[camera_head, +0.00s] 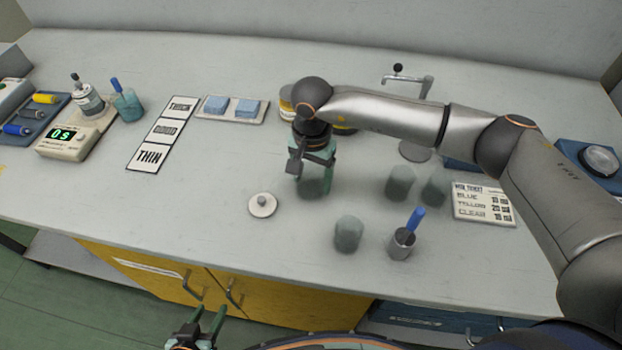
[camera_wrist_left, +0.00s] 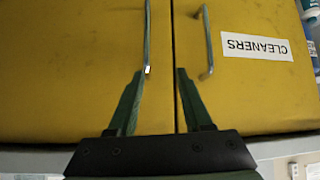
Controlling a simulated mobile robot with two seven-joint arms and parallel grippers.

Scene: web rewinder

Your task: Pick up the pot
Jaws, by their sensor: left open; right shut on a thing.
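My right gripper (camera_head: 313,172) points down over the middle of the bench, shut on a grey-green pot (camera_head: 314,186). The pot shows below and between the green fingers, partly hidden by them. I cannot tell whether its base touches the bench. Similar pots stand to the right: one nearer the front (camera_head: 348,234) and two farther back (camera_head: 400,183), (camera_head: 434,190). My left gripper (camera_head: 208,326) is open and empty in front of the bench. In the left wrist view its open fingers (camera_wrist_left: 160,80) point at the yellow cupboard doors (camera_wrist_left: 80,70).
A white knobbed lid (camera_head: 262,205) lies left of the held pot. A metal cup with a blue-handled tool (camera_head: 401,245) stands at front right. A scale (camera_head: 75,137), a label strip (camera_head: 163,132) and a tray with blue blocks (camera_head: 233,109) are at left. The front-left bench is clear.

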